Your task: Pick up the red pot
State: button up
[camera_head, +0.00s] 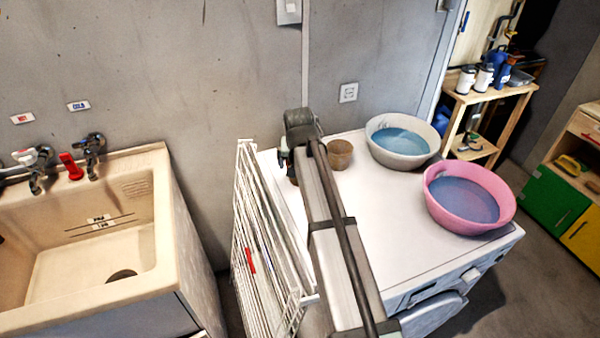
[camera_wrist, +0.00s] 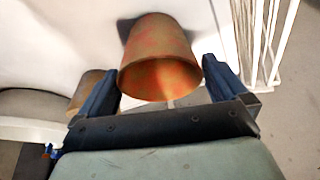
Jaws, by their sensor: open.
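The red pot (camera_wrist: 160,55), a tapered reddish-orange pot, stands on the white washer top in the wrist view. My gripper (camera_wrist: 162,68) is open, with one dark finger on each side of the pot. Visible gaps separate the fingers from its sides in that view; I cannot tell whether they touch it. In the head view my arm covers most of this spot, and I cannot make out the red pot clearly there.
A brown pot (camera_head: 340,154) stands close by, right of my arm. A grey basin (camera_head: 381,153) and a pink basin (camera_head: 447,217) with blue water share the washer top (camera_head: 400,262). A white drying rack (camera_head: 248,215) stands at its left side, beside the sink (camera_head: 150,270).

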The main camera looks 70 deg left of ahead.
jog(key=shift+x, duration=1.4)
jog(key=shift+d, duration=0.1)
jog(key=c, duration=0.8)
